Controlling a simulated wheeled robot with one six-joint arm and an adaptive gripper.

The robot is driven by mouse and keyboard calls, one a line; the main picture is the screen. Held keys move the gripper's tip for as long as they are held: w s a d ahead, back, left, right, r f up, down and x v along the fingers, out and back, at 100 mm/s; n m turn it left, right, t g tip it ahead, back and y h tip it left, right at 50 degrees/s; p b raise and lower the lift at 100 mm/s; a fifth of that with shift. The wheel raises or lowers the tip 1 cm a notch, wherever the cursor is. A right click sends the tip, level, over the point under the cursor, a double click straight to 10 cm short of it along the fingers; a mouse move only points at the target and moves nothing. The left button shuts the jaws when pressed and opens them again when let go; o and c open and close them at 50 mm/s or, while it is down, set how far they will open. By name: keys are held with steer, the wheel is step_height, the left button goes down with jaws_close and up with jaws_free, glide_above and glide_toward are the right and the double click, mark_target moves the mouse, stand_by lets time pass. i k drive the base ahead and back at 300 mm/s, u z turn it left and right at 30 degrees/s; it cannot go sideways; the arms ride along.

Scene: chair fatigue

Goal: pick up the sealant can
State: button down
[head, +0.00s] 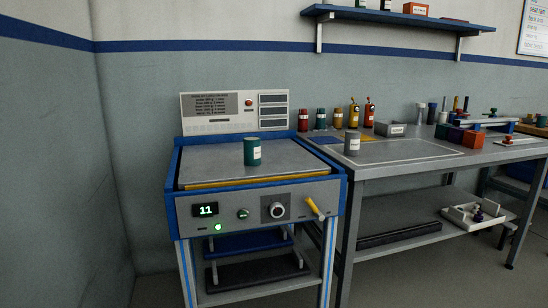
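A green can (252,152) with a pale label stands upright on the flat grey top of the blue-framed machine (215,168). A grey can (352,143) with a white label stands upright at the near left of the grey workbench (430,160). A row of smaller red, green and tan containers (320,119) and two yellow and red bottles (361,113) stand at the back of the bench. The labels are too small to read, so I cannot tell which can holds sealant. My gripper is not in view.
The machine's front has a display reading 11, a knob (277,210) and a yellow lever (315,209) sticking out. Coloured boxes (466,137) and tools crowd the bench's right. A wall shelf (395,17) hangs above. The bench's middle front is clear.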

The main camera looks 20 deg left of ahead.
mark_target(252, 144)
steer(key=u, duration=0.55)
steer(key=k, duration=0.65)
steer(key=u, duration=1.35)
steer(key=i, duration=1.45)
steer(key=z, duration=0.3)
